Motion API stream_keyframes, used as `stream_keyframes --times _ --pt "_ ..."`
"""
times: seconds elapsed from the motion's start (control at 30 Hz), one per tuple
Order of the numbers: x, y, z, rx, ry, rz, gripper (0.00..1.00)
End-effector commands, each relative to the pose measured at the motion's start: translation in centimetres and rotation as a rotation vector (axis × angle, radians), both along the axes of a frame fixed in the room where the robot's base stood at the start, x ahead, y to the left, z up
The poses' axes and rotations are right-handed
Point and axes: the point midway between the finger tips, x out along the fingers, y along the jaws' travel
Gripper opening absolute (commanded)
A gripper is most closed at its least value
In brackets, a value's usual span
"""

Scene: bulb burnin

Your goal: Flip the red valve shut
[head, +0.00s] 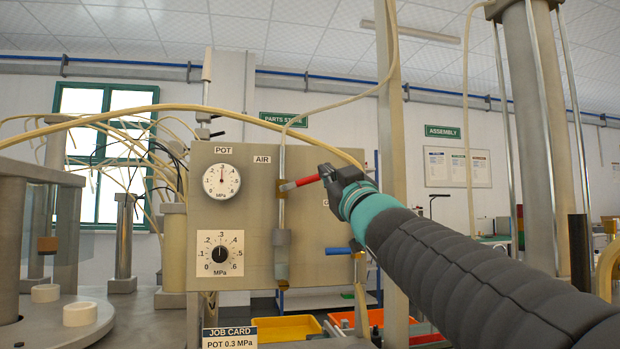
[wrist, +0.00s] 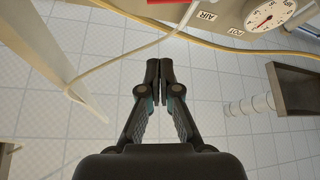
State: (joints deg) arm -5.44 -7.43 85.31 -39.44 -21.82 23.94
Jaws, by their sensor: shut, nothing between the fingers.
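The red valve lever (head: 303,182) sits on the vertical pipe under the AIR label on the grey panel (head: 262,215). It points right from the pipe, tilted slightly up at its outer end. My gripper (head: 328,172) is at the right, outer end of the lever; I cannot tell whether it touches it. In the wrist view my gripper (wrist: 159,70) has its fingertips together with nothing between them. A sliver of red shows at the top edge there, mostly cut off.
A blue lever (head: 338,250) sits lower on the panel, below my gripper. A POT gauge (head: 221,181) and a dial knob (head: 220,254) are on the panel's left. Yellow hoses (head: 110,112) arch overhead. A yellow bin (head: 286,329) is below.

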Motion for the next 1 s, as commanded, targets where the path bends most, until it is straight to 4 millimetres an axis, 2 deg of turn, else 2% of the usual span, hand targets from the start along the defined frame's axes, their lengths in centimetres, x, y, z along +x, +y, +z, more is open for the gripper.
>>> stream_keyframes --times 0.17,0.5,0.77,0.8,1.0 --pt "1.0 1.3 1.1 -0.003 -0.011 0.02 0.0" --pt "5.4 3.3 3.8 -0.002 -0.009 0.021 0.0" --pt "8.1 4.3 5.3 -0.003 -0.008 0.019 0.0" --pt "8.2 4.0 4.3 -0.004 -0.006 0.017 0.0" --pt "8.7 3.3 2.2 -0.003 -0.008 0.017 0.0"
